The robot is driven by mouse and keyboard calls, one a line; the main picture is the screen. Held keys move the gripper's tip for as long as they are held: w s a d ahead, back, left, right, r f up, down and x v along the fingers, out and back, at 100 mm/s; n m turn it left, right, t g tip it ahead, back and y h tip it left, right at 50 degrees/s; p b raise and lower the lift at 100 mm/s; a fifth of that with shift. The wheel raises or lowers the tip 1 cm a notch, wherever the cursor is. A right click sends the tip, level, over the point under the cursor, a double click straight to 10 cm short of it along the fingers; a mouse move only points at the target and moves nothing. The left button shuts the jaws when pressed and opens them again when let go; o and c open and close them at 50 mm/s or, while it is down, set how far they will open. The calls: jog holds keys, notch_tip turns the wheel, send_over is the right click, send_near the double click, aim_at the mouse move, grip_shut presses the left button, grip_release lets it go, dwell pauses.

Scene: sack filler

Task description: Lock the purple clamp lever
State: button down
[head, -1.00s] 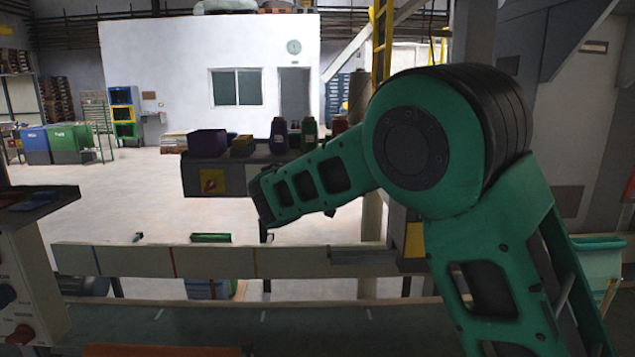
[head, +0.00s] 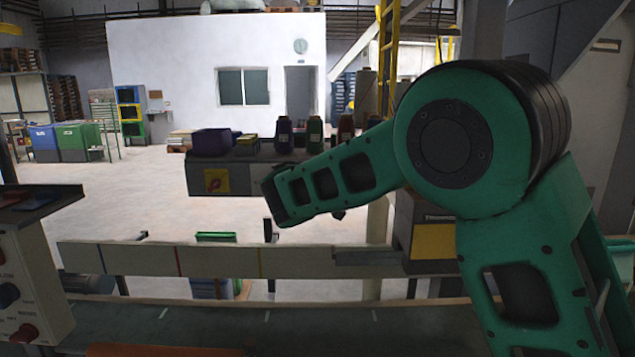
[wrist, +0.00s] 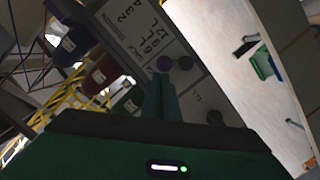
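In the head view, my green arm hides the fingers, and I make out no purple lever.
A grey ledge (head: 235,180) carries a dark purple bin (head: 212,142) and several bottles (head: 314,133). A yellow plate with a red switch (head: 216,181) is on its front. A pale rail (head: 215,260) crosses in front. A control box (head: 35,285) stands at the left.

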jog(key=shift+d, duration=0.15)
jog(key=s+a+r, duration=0.4)
jog(key=s, duration=0.5)
jog(key=shift+s+a+r, duration=0.15)
jog(key=shift+s+r, duration=0.2)
jog(key=shift+s, duration=0.05)
